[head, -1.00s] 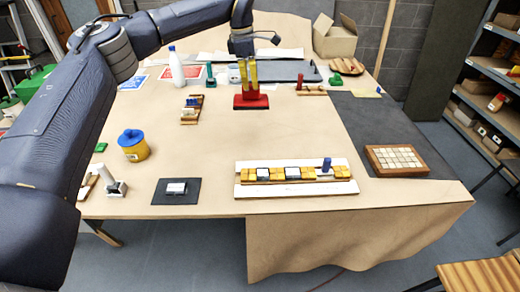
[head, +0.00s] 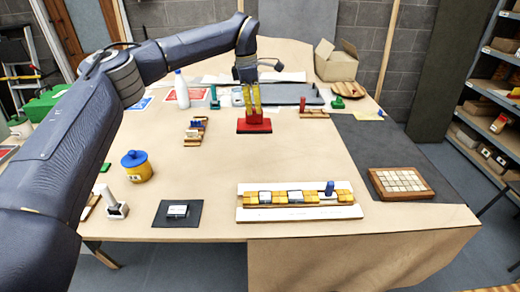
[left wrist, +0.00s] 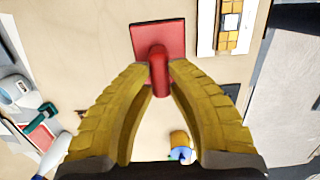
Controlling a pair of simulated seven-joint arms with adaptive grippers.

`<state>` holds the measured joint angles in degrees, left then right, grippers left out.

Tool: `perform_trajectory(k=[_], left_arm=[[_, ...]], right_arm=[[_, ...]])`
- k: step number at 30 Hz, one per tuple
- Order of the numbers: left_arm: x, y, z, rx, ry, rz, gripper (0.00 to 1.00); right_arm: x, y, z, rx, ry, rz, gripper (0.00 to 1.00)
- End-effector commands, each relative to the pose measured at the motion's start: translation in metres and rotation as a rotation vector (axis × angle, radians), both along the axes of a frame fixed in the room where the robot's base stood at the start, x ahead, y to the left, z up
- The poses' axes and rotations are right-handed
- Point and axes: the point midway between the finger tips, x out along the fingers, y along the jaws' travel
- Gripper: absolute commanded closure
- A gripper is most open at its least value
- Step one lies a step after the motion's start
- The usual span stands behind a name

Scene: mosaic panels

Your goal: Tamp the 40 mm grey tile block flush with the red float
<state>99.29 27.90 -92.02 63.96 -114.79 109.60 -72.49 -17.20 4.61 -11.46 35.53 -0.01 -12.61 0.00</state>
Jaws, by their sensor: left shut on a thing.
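My left gripper (head: 253,108) is shut on the upright handle of the red float (head: 254,126), past the middle of the table. In the left wrist view the yellow fingers (left wrist: 159,78) close on the handle, and the float's flat red plate (left wrist: 144,38) lies beyond them. I cannot tell whether the plate touches the table. The mosaic panel (head: 300,213) lies near the front edge, with a row of yellow blocks and pale grey-white tile blocks (head: 296,196) in it. I cannot tell which one is 40 mm. My right gripper is not in view.
A blue-handled piece (head: 329,189) stands at the row's right part. A dark mat with a small grey-white block (head: 178,211), a blue-lidded yellow pot (head: 136,167) and a wooden tile tray (head: 401,183) lie around. The table between float and panel is clear.

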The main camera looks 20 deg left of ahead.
Motion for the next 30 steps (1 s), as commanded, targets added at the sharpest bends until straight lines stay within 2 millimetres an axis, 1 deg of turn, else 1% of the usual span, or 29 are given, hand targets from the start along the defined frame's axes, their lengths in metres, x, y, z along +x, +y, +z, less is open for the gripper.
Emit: perform_trajectory(k=[3, 5, 7, 12, 15, 20, 24, 27, 30], left_arm=[[-0.006, 0.004, -0.019, -0.001, 0.005, 0.0, 1.0], [-0.013, 0.0, -0.029, -0.003, 0.004, -0.02, 1.0], [-0.024, -0.007, -0.04, -0.004, 0.003, -0.055, 1.0], [-0.062, -0.03, -0.064, -0.005, 0.002, -0.212, 1.0], [-0.087, -0.044, -0.073, -0.006, 0.001, -0.326, 1.0], [-0.125, -0.063, -0.08, -0.008, 0.001, -0.51, 1.0], [-0.151, -0.075, -0.078, -0.008, 0.0, -0.656, 1.0], [-0.162, -0.081, -0.075, -0.01, 0.0, -0.738, 1.0], [-0.164, -0.081, -0.076, -0.01, 0.002, -0.772, 1.0]], right_arm=[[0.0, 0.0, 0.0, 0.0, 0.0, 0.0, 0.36], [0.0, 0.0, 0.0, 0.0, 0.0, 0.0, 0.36], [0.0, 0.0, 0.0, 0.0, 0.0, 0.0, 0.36], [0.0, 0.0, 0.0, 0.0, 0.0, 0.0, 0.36], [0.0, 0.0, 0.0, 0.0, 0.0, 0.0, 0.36], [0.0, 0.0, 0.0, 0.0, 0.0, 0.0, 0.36], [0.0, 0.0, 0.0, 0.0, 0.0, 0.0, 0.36], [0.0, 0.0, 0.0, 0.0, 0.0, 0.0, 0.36], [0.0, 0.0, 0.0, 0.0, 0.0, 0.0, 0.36]])
